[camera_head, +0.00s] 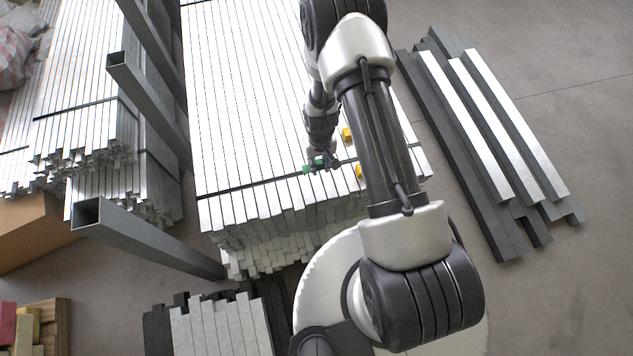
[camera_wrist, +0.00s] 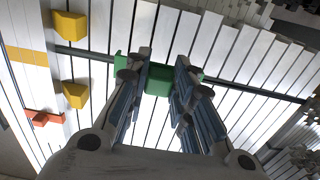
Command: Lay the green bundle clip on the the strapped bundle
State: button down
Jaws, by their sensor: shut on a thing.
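The green bundle clip (camera_wrist: 158,80) is between the fingers of my gripper (camera_wrist: 160,92) in the wrist view, and the fingers are shut on it. It lies across or just above the black strap; I cannot tell whether it touches. In the head view the green clip (camera_head: 308,169) shows beside my gripper (camera_head: 322,164), partly hidden by it. The strapped bundle (camera_head: 245,100) is a stack of long white bars below, with a black strap (camera_head: 245,187) near its front end.
Two yellow blocks (camera_wrist: 70,26) (camera_wrist: 75,94) and an orange piece (camera_wrist: 43,117) sit on the bundle beside the clip. Dark and white bars (camera_head: 480,130) lie on the floor at right.

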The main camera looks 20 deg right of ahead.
notch_tip(320, 180, down, 12)
jog(key=b, duration=0.2)
jog(key=shift+f+b, duration=0.15)
jog(key=shift+b, duration=0.15)
jog(key=shift+f, duration=0.2)
jog(key=c, duration=1.4)
grip_release()
jog(key=shift+o, duration=0.2)
jog(key=shift+r, duration=0.1)
